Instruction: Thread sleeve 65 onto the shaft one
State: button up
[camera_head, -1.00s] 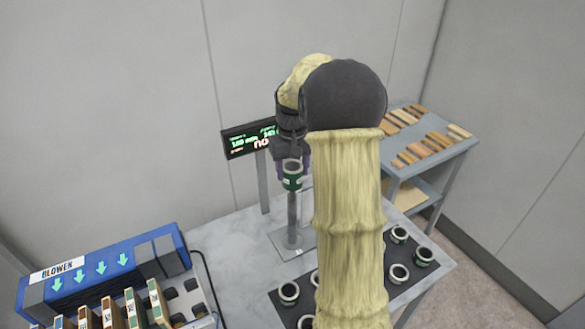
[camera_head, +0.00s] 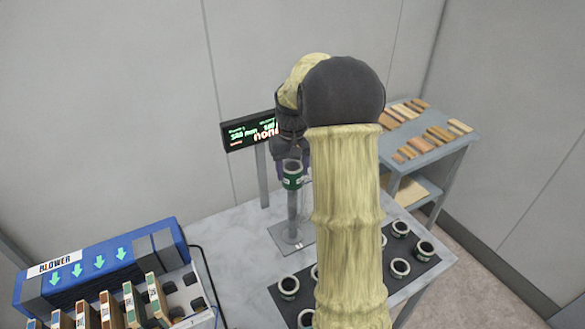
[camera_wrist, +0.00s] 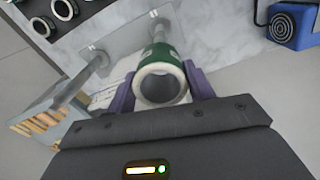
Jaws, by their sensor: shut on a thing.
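A green sleeve with a pale rim (camera_head: 293,175) is held upright at the top of the grey shaft (camera_head: 292,208), in line with it in the head view. My gripper (camera_head: 294,170) is shut on the sleeve. In the wrist view the sleeve (camera_wrist: 160,72) sits between the purple fingers of my gripper (camera_wrist: 162,88), its open end facing the camera. The shaft (camera_wrist: 160,28) runs behind the sleeve there. I cannot tell whether the shaft's tip is inside the bore. The number on the sleeve is too small to read.
A dark mat (camera_head: 423,263) with several similar sleeves lies at the front right, partly hidden by my arm. A display (camera_head: 248,131) stands behind the shaft. A blue blower (camera_head: 100,262) is at the left. A side table (camera_head: 440,150) with wooden pieces stands at the right.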

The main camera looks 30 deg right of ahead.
jog(key=shift+f, duration=0.1)
jog(key=shift+f+b, duration=0.6)
jog(key=shift+f, duration=0.4)
jog(key=o, duration=1.5)
jog(key=shift+r, duration=0.1)
jog(key=shift+r+p, duration=3.1)
jog(key=shift+r, duration=0.3)
